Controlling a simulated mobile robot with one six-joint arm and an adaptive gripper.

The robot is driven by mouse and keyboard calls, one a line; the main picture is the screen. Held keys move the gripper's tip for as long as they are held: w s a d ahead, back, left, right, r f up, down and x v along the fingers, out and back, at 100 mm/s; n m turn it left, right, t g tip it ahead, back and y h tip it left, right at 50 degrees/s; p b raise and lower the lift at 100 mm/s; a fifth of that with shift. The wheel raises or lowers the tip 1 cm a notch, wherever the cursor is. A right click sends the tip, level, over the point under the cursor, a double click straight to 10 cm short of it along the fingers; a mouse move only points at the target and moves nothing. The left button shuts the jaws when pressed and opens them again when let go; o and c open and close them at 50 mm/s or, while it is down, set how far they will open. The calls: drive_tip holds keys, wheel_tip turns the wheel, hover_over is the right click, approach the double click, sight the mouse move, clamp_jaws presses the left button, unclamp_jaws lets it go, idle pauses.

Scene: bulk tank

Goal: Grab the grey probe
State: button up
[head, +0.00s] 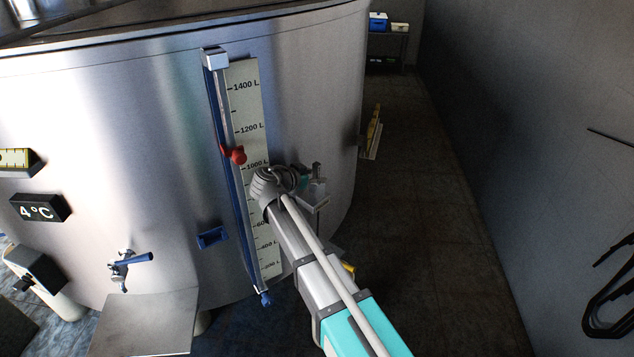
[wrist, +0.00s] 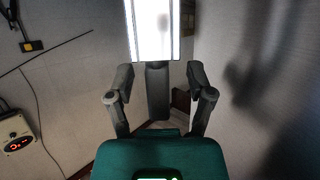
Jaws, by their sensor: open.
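My gripper (wrist: 160,80) is open in the wrist view, its two dark fingers wide apart. A dark grey upright piece (wrist: 157,98) shows between the fingers, below a bright white panel. I cannot tell whether this piece is the grey probe, or how far off it is. Nothing is visibly held. In the head view my gripper (head: 314,186) is small, beside the tank's right side and partly behind my wrist. No thing there is clearly the grey probe.
The steel tank (head: 150,120) fills the left, with a level scale (head: 246,110) and red marker (head: 236,155) close to my arm. A dark floor aisle (head: 430,200) lies open to the right. The wrist view shows a wall box with red digits (wrist: 17,132) and a cable.

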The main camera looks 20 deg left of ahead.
drive_tip(key=shift+w+d, duration=0.3)
drive_tip(key=shift+w, duration=0.05)
drive_tip(key=shift+s+a, duration=0.15)
clamp_jaws()
